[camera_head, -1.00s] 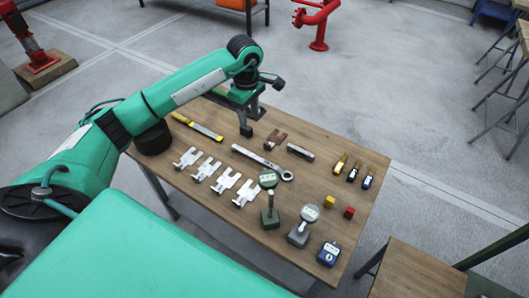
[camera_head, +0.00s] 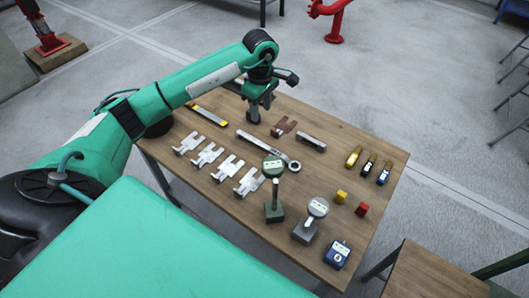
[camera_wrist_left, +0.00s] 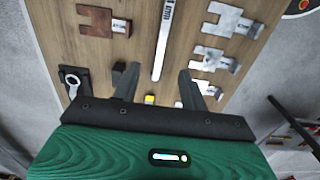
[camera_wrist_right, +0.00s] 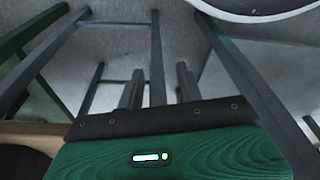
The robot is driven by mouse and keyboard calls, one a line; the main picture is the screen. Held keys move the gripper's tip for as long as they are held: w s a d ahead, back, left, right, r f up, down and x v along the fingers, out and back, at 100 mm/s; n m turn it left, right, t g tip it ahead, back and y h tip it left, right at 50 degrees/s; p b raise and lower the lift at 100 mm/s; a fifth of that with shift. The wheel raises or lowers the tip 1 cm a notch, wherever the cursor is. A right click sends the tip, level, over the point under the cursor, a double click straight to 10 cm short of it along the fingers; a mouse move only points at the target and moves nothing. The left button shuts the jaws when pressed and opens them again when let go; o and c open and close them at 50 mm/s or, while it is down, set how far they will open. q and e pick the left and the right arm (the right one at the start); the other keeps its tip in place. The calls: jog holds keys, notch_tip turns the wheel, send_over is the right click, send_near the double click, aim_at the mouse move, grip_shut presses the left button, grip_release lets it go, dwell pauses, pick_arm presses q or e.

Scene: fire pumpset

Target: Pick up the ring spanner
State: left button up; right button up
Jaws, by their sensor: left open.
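The ring spanner (camera_head: 266,147) is a long silver bar with a ring at its right end. It lies flat in the middle of the wooden table (camera_head: 225,206). In the left wrist view its bar (camera_wrist_left: 163,42) runs from the top edge towards the jaws, and its ring is out of frame. My left gripper (camera_head: 255,117) is above the table near the spanner's left end, open and empty. In the left wrist view its fingers (camera_wrist_left: 158,86) stand apart, with the bar below between them. My right gripper (camera_wrist_right: 158,88) is open and empty, away from the tabletop.
Several silver slotted plates (camera_head: 208,154) lie on the near side of the spanner. A smaller table (camera_head: 425,275) is at lower right.

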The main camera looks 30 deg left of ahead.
pick_arm(q)
jog(key=f, duration=0.1)
send_over(259, 142)
jog(key=f, duration=0.8)
jog(key=shift+w+d+f, duration=0.15)
jog(key=shift+d+f, duration=0.15)
jog(key=shift+f, duration=0.1)
jog(key=f, duration=0.4)
jog(key=shift+s+a+f, duration=0.15)
jog(key=shift+s+a, duration=0.05)
jog(key=shift+a, duration=0.1)
jog(key=shift+f, duration=0.3)
pick_arm(e)
jog(key=shift+r, duration=0.25)
pick_arm(q)
jog(key=shift+c, duration=0.4)
grip_shut()
pick_arm(e)
jog(key=shift+w+r, duration=0.1)
jog(key=shift+r, duration=0.05)
